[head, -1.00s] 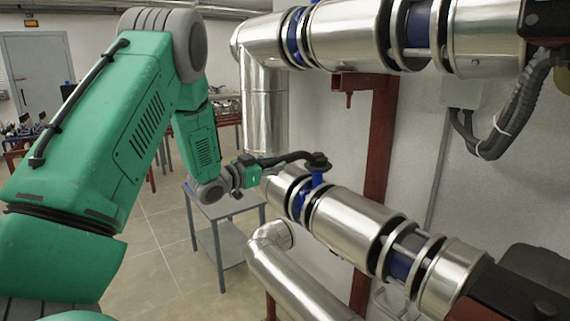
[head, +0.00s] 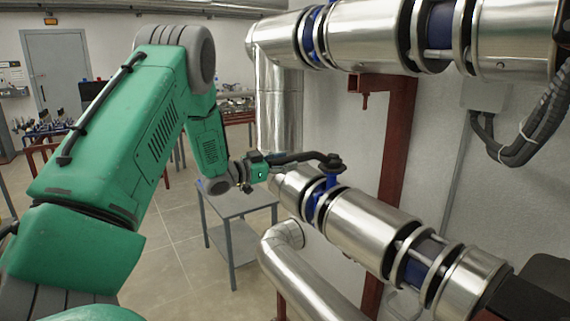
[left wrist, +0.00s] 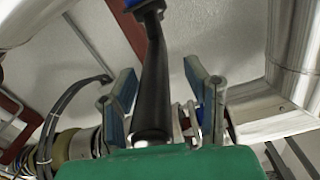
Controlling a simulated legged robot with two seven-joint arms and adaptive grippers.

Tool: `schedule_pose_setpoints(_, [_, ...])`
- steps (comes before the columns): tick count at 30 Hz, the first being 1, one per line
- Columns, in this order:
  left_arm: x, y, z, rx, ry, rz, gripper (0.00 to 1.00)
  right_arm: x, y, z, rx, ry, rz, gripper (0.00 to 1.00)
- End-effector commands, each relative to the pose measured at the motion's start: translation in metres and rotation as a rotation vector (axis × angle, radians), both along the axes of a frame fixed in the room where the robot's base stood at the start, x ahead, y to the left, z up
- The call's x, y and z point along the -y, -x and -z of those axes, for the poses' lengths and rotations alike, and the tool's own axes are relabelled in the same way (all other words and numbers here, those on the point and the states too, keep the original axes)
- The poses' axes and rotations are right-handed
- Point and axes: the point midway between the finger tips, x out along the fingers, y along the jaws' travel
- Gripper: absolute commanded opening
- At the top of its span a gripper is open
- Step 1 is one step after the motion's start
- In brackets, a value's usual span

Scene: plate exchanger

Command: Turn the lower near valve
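The lower near valve (head: 329,183) is a blue body on the lower silver pipe, with a dark round cap on its stem. Its long black handle (head: 297,158) points left from the cap toward my left gripper (head: 264,166). In the left wrist view the black handle (left wrist: 153,75) runs lengthwise between the two blue-grey fingers of my left gripper (left wrist: 160,95). The fingers stand apart, with a visible gap on each side of the handle. In the head view the fingers are small and hard to make out. My right gripper is not in view.
An upper silver pipe (head: 365,35) with blue flanged joints runs above. A red-brown post (head: 393,150) stands behind the lower pipe. Black cables (head: 520,140) hang at right. A grey table (head: 240,204) stands on the floor beyond my left gripper. A bent lower pipe (head: 300,285) lies beneath.

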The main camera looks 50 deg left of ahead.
Motion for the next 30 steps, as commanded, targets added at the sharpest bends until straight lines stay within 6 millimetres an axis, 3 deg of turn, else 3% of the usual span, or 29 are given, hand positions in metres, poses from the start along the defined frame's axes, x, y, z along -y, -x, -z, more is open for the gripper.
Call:
schedule_pose_setpoints(10, [0.001, 0.016, 0.000, -0.002, 0.000, 0.001, 0.42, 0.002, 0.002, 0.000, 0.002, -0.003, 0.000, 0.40])
schedule_pose_setpoints(21, [-0.012, 0.089, 0.005, -0.004, 0.006, -0.002, 0.42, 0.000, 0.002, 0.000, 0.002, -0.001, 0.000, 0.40])
schedule_pose_setpoints(30, [-0.016, 0.116, 0.006, -0.006, 0.003, 0.001, 0.42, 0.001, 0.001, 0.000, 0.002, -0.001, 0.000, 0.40])
